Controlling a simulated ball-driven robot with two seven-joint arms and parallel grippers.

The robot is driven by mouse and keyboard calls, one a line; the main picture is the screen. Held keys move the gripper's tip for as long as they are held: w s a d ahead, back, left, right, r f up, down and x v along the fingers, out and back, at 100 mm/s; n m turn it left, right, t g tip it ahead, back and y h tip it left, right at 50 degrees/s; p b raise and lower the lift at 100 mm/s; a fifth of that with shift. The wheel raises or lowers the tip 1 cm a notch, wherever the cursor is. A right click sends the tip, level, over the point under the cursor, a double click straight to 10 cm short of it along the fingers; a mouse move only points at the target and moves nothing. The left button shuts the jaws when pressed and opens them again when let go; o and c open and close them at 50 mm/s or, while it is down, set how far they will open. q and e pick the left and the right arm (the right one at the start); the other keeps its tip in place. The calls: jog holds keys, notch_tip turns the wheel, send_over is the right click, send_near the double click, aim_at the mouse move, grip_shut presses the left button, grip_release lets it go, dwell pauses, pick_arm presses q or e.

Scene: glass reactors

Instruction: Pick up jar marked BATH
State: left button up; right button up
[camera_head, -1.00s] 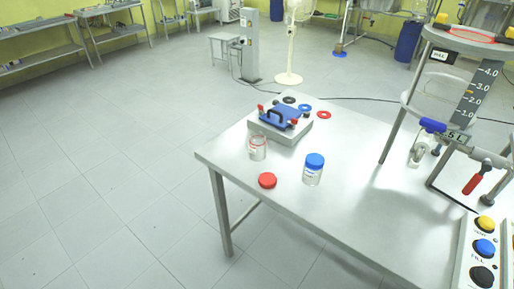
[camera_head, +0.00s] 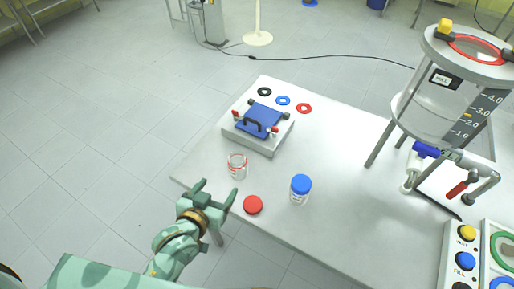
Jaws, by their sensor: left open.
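Two jars stand on the table. An open clear glass jar (camera_head: 237,166) with red markings stands near the table's left edge. A jar with a blue lid (camera_head: 300,189) and a white label stands to its right. I cannot read the writing on either jar. A red lid (camera_head: 253,205) lies flat on the table between them, nearer the front edge. My left gripper (camera_head: 216,192) is open and empty, at the table's front left edge, just below the clear jar and left of the red lid, touching neither. My right gripper is not in view.
A grey device with a blue plate and black handle (camera_head: 259,121) stands behind the jars. Black, blue and red rings (camera_head: 304,108) lie behind it. A reactor on a metal frame (camera_head: 441,100) stands at the right, with a button panel (camera_head: 464,250) in front. The table's middle is clear.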

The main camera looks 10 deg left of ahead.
pick_arm(q)
jog(key=b, duration=0.2)
send_near(240, 155)
jog(key=x, duration=0.3)
jog(key=b+x, duration=0.1)
jog(key=x, duration=0.3)
jog(key=shift+w+f+b, duration=0.2)
jog(key=shift+b, duration=0.1)
jog(key=shift+s+r, duration=0.1)
jog(key=shift+c, duration=0.2)
jog(key=c, duration=1)
jog(key=shift+c, duration=0.2)
